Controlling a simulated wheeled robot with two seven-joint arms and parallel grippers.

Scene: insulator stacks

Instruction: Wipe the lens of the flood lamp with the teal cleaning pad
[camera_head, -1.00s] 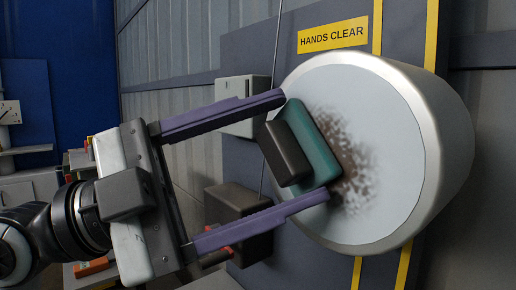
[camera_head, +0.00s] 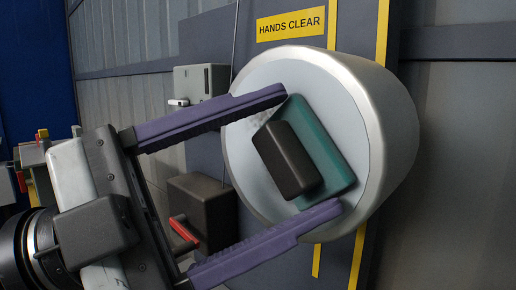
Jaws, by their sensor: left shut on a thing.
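The flood lamp (camera_head: 392,118) is a large pale cylinder on a grey panel, its round lens (camera_head: 247,178) facing me. The teal cleaning pad (camera_head: 337,168) with its dark block handle (camera_head: 285,158) lies over the middle and right of the lens and looks to be against it. My left gripper (camera_head: 312,150) is shut on the pad, one purple finger at its upper end and one at its lower end. A faint grey smudge shows at the pad's upper left edge; the lens behind the pad is hidden. My right gripper is not in view.
A yellow HANDS CLEAR sign (camera_head: 291,25) is above the lamp. A grey box (camera_head: 201,82) and a dark box with a red lever (camera_head: 203,208) are left of the lamp. Yellow stripes (camera_head: 359,255) run down the panel. Coloured items stand at far left.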

